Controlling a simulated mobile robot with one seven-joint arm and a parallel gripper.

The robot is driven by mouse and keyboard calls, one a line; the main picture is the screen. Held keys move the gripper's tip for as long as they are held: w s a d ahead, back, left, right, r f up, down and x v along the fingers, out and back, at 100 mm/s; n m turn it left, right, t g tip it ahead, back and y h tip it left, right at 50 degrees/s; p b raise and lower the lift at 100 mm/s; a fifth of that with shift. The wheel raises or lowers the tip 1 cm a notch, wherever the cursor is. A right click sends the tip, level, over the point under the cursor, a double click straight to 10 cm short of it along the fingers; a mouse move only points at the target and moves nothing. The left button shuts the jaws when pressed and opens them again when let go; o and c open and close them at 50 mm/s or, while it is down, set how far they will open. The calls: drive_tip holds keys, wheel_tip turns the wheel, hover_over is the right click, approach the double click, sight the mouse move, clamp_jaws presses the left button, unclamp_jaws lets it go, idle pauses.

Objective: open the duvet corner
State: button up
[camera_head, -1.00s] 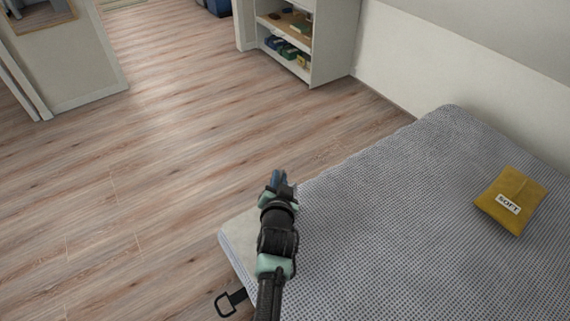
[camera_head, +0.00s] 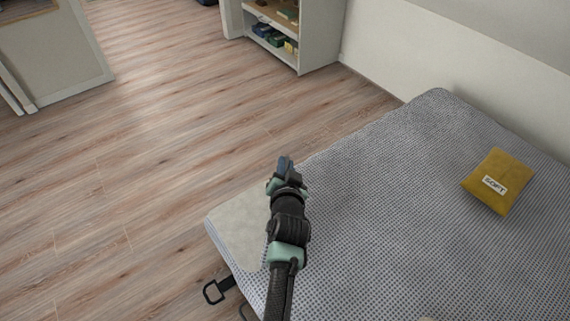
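The grey, finely patterned duvet (camera_head: 400,200) covers the bed on the right side of the view. At its near left corner lies a plain pale area (camera_head: 238,228), with patterned fabric along its left and lower edge. I cannot tell whether this is a turned-back flap or a bare patch. My gripper (camera_head: 285,163) is just beyond the pale area, over the bed's left edge. My arm hides part of the pale area and the duvet beside it. The fingers point away from the camera and look close together; whether they hold anything is hidden.
A yellow pouch marked SOFT (camera_head: 498,181) lies on the duvet at the right. A dark strap loop (camera_head: 216,291) sticks out at the bed's lower left. An open shelf (camera_head: 310,45) stands against the wall. The wooden floor (camera_head: 150,150) to the left is clear.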

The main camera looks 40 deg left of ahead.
drive_tip(key=o, duration=0.4)
drive_tip(key=p+v, duration=0.2)
drive_tip(key=v, duration=1.1)
